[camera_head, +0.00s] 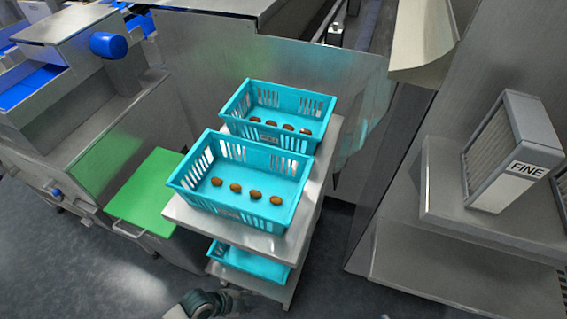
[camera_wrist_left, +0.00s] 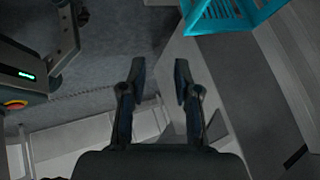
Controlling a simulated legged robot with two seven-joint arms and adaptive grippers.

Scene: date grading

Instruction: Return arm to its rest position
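My left gripper (camera_wrist_left: 158,78) is open in the left wrist view, its two dark fingers apart with nothing between them. In the head view, part of my left arm and gripper (camera_head: 205,303) shows at the bottom edge, below and in front of the cart; its fingertips cannot be made out there. It is clear of the crates. My right gripper is not in view.
A steel cart (camera_head: 262,240) carries a near teal crate (camera_head: 232,206) and a far teal crate (camera_head: 262,133), each with several brown dates. Another teal crate (camera_head: 252,263) sits on the lower shelf. A green board (camera_head: 150,190) stands left; a box marked FINE (camera_head: 532,130) stands right.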

